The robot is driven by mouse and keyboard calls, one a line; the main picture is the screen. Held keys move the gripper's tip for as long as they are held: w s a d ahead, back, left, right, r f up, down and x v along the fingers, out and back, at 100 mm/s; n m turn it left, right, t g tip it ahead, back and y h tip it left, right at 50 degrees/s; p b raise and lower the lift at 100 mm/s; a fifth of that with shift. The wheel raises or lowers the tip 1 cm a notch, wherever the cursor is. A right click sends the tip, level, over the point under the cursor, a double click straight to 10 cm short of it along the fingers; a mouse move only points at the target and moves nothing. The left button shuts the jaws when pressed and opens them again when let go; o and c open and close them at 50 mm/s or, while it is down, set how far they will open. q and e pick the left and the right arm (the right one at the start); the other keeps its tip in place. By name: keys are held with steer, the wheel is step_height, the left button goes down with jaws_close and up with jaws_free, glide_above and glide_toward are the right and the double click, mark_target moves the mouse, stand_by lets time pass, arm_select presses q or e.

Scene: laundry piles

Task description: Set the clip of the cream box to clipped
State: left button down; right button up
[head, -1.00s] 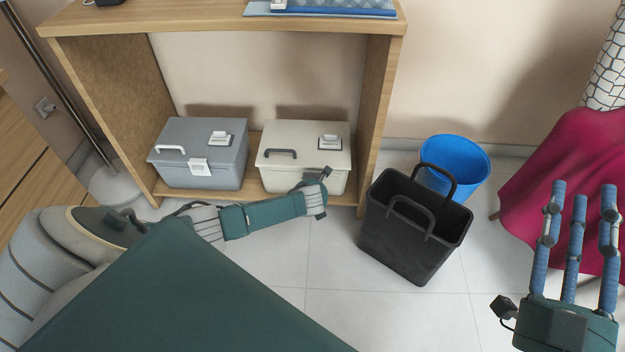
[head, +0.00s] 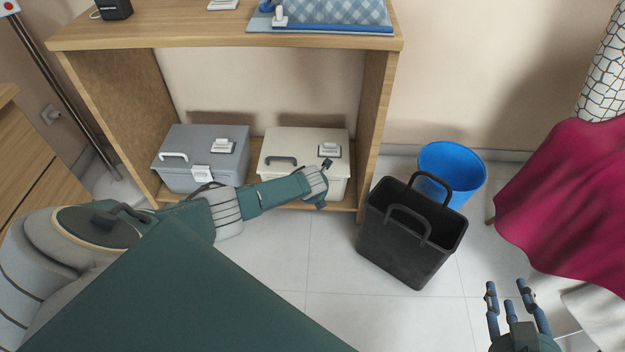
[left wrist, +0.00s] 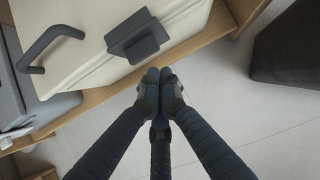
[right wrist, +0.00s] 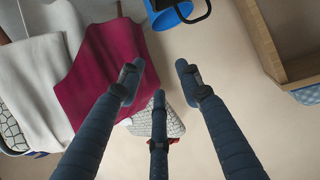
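The cream box (head: 305,148) sits on the shelf unit's lower board, lid down, with a dark handle at its left. My right gripper (head: 512,292) is open and empty at the lower right, far from the box.
A grey box (head: 180,146) stands left of the cream box. The wooden shelf unit (head: 230,36) has a top board above both. A black bin (head: 400,235) and a blue bucket (head: 465,170) stand right. A magenta cloth (head: 560,190) hangs at far right. The floor between is clear.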

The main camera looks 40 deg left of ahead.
steer(key=s+d+f+g+h+p, duration=0.1)
steer(key=s+d+f+g, duration=0.1)
steer(key=s+f+g, duration=0.2)
step_height(320, 180, down, 2)
steer(key=s, duration=0.2)
steer(key=shift+s+d+f+p, duration=0.25)
steer(key=shift+s+p, duration=0.05)
stand_by(1.2)
steer(key=shift+r, duration=0.1)
